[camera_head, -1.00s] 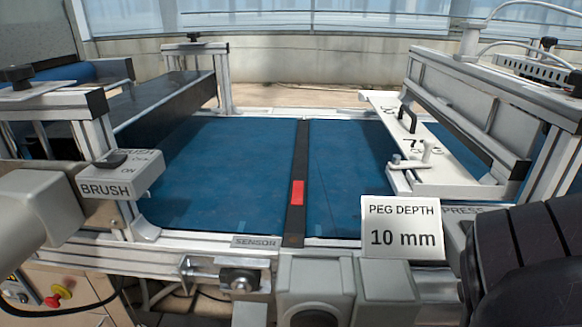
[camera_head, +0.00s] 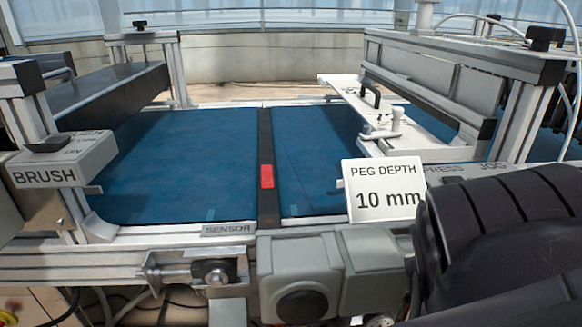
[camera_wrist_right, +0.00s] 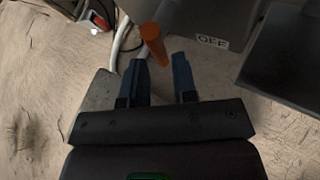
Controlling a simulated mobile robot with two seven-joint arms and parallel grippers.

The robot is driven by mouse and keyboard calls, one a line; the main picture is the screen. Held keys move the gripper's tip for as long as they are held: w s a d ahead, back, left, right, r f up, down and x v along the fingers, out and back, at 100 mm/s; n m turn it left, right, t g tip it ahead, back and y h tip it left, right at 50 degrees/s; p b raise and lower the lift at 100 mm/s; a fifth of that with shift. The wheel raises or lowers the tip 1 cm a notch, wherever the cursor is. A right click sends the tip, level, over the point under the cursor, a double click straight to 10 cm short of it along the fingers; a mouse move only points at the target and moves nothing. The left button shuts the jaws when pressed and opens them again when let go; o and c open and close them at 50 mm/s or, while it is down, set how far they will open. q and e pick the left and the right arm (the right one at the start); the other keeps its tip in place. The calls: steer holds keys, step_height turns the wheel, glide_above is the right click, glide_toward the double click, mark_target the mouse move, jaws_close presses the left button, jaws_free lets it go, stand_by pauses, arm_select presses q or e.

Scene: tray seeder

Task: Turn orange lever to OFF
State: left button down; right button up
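In the right wrist view an orange lever (camera_wrist_right: 153,42) sticks out beyond the fingertips, with its lower end near the gap between them. A small OFF label (camera_wrist_right: 212,42) is on the grey housing to its right. My right gripper (camera_wrist_right: 160,66) is open, with its two blue fingers apart and nothing clearly held. I cannot tell whether a finger touches the lever. In the head view my dark right arm fills the lower right, its gripper hidden. The lever does not show there, and my left gripper is not in view.
The head view shows a blue conveyor belt (camera_head: 170,165), a BRUSH switch box (camera_head: 62,160) at left, a PEG DEPTH 10 mm sign (camera_head: 384,188), and a grey motor unit (camera_head: 300,275) in front. In the wrist view, a white cable (camera_wrist_right: 122,38) runs left of the lever.

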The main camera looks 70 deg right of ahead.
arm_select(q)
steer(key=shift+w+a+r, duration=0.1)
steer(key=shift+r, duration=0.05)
arm_select(e)
steer(key=shift+x, duration=1.1)
steer(key=shift+c, duration=0.2)
jaws_close()
arm_select(q)
steer(key=p, duration=0.1)
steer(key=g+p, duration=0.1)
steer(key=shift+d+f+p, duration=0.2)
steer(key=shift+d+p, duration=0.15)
steer(key=shift+p, duration=0.05)
arm_select(e)
steer(key=shift+s+d+n+g+h, duration=0.15)
steer(key=shift+s+n+g+h, duration=0.25)
steer(key=shift+n+g, duration=0.65)
